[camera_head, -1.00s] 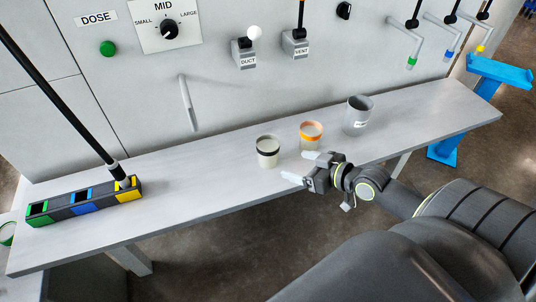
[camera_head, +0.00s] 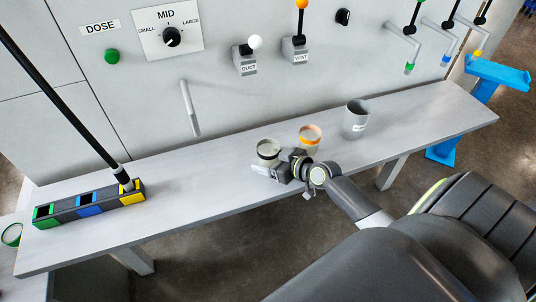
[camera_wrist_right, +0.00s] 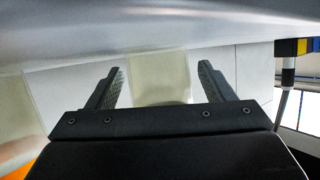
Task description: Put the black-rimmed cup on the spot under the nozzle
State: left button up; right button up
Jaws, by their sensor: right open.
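The black-rimmed cup (camera_head: 268,148), pale and upright, stands on the bench. My right gripper (camera_head: 271,165) is open at its near side. In the right wrist view its two fingers (camera_wrist_right: 160,88) reach along either side of the pale cup body (camera_wrist_right: 160,75), with gaps showing. A pale slanted tube (camera_head: 189,108), which looks like the nozzle, sticks out from the wall panel to the left of the cup. The bench below the tube is bare, and no marked spot is clear there. My left gripper is not in view.
An orange-rimmed cup (camera_head: 310,137) stands close right of the gripper, with a grey labelled cup (camera_head: 356,118) beyond. A green, blue and yellow slotted block (camera_head: 105,203) holds a black rod at left. The bench (camera_head: 205,185) between is clear.

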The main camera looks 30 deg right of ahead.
jog(key=shift+w+a+f, duration=0.15)
jog(key=shift+w+f, duration=0.05)
jog(key=shift+w, duration=0.15)
jog(key=c, duration=1)
jog(key=shift+r, duration=5)
jog(key=s+a+n+g+y+b, duration=0.1)
jog(key=s+a+n+y+b, duration=0.1)
jog(key=s+a, duration=0.1)
jog(key=s+a+n+g+y+b, duration=0.2)
jog(key=s+a+n+b, duration=0.1)
jog(key=s+a, duration=0.1)
jog(key=s+a+n+g+y+b, duration=0.2)
jog(key=s+a+y+b, duration=0.1)
jog(key=a, duration=0.3)
jog(key=shift+s+r+n, duration=0.1)
jog(key=shift+s+n, duration=0.2)
jog(key=shift+s, duration=0.35)
